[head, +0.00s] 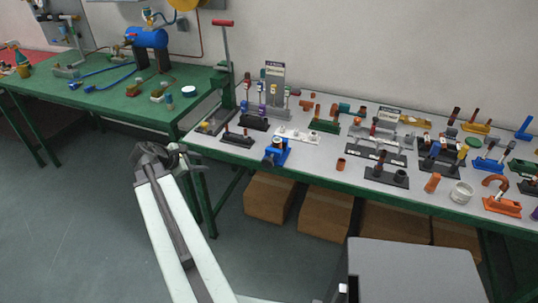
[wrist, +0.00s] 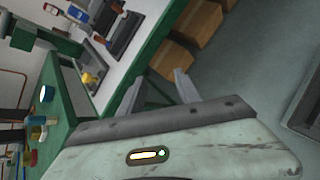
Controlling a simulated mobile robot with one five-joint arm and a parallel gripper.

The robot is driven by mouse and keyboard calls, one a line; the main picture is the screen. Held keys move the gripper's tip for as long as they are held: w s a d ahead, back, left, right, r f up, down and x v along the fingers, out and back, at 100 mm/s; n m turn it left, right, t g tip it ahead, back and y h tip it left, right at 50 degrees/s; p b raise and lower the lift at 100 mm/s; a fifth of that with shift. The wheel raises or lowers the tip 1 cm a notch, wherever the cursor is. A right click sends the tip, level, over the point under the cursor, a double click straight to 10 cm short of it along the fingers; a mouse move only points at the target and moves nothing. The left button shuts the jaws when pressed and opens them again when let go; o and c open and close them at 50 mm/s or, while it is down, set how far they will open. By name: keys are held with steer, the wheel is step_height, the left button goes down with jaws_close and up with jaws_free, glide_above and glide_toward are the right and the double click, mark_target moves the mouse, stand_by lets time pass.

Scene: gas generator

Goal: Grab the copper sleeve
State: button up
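A short copper-brown sleeve (head: 341,163) stands upright near the front edge of the white tabletop in the head view. A taller orange-copper cylinder (head: 432,182) stands farther right near the same edge; I cannot tell for certain which is the copper sleeve named in the task. My gripper (head: 186,157) is left of both, in front of the corner where the green and white tables meet. In the wrist view my gripper (wrist: 158,82) has its two fingers apart with nothing between them. I cannot make out either copper piece in the wrist view.
The white table (head: 228,154) holds several fixtures, including a blue device (head: 277,152) left of the short sleeve and a black stand (head: 386,174) right of it. The green table (head: 140,107) is at left. Cardboard boxes (head: 270,198) sit underneath. Open floor lies in front.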

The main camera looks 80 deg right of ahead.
mark_target(273, 142)
steer(key=s+d+r+n+g+b, duration=0.1)
steer(key=s+d+g, duration=0.1)
steer(key=s+d, duration=0.35)
steer(key=s+d+r+n+g+h, duration=0.1)
steer(key=s+d+r, duration=0.1)
steer(key=s, duration=0.6)
steer(key=s+d+r+n+g+b, duration=0.1)
steer(key=s+d+g, duration=0.15)
steer(key=s, duration=0.45)
steer(key=shift+t, duration=0.45)
steer(key=b+x, duration=0.1)
steer(key=x, duration=0.1)
steer(key=b+x, duration=0.1)
steer(key=x, duration=0.2)
steer(key=w+b+x, duration=0.1)
steer(key=x, duration=0.2)
steer(key=shift+d+f, duration=0.2)
steer(key=shift+f, duration=0.05)
steer(key=shift+r, duration=0.15)
jaws_close()
